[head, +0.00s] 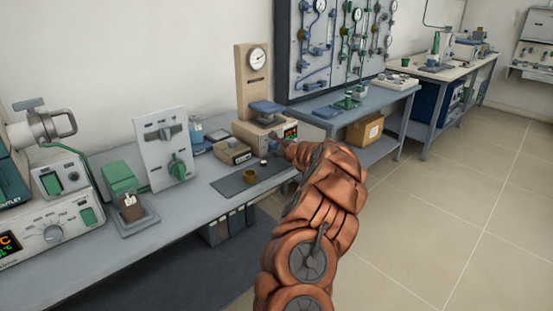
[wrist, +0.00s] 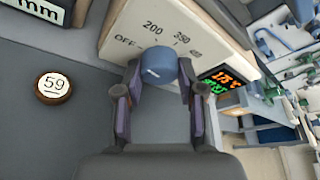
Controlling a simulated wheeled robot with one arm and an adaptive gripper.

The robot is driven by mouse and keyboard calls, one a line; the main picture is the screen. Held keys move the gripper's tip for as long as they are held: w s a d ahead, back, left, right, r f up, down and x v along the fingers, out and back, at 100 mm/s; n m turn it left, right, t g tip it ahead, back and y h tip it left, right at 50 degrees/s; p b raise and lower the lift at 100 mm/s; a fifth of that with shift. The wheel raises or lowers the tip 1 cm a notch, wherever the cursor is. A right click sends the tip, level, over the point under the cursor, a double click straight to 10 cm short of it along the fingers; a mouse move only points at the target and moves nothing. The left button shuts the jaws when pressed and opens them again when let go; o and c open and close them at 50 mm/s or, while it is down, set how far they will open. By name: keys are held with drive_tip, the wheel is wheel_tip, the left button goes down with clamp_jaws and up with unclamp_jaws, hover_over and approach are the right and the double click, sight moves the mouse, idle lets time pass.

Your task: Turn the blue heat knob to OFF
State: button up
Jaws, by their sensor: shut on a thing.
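The blue heat knob (wrist: 158,64) is on the cream front panel of a small heating unit in the wrist view. Printed marks around it read OFF, 200, 350 and a higher value. A short white line shows on the knob; I cannot tell surely which mark it points to. My gripper (wrist: 158,78) is shut on the knob, one finger on each side. In the head view my gripper (head: 284,147) reaches the front of the heating unit (head: 252,132), and the arm and fingers mostly hide the knob.
A lit orange and green display (wrist: 222,80) is right of the knob. A small brown cup (head: 250,176) stands on that mat. A white panel with a green handle (head: 160,150) stands to the left.

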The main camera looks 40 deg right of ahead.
sight(276, 146)
drive_tip(key=shift+a+f+n+h+b, duration=0.1)
drive_tip(key=shift+f+n+h+b, duration=0.25)
drive_tip(key=shift+b, duration=1.15)
drive_tip(key=shift+n+h+b, duration=0.15)
drive_tip(key=shift+n+b, duration=0.3)
drive_tip(key=shift+b, duration=1.05)
drive_tip(key=shift+r+n+b, duration=0.15)
drive_tip(key=shift+n+b, duration=0.15)
drive_tip(key=shift+b, duration=0.65)
drive_tip(key=shift+r+t+b, duration=0.1)
drive_tip(key=shift+t+b, duration=0.2)
drive_tip(key=shift+b, duration=0.1)
drive_tip(key=o, duration=1.1)
drive_tip(key=shift+o, duration=0.2)
drive_tip(key=shift+s+h, duration=0.15)
drive_tip(key=shift+h, duration=0.15)
drive_tip(key=shift+v, duration=3.85)
drive_tip(key=shift+r, duration=0.1)
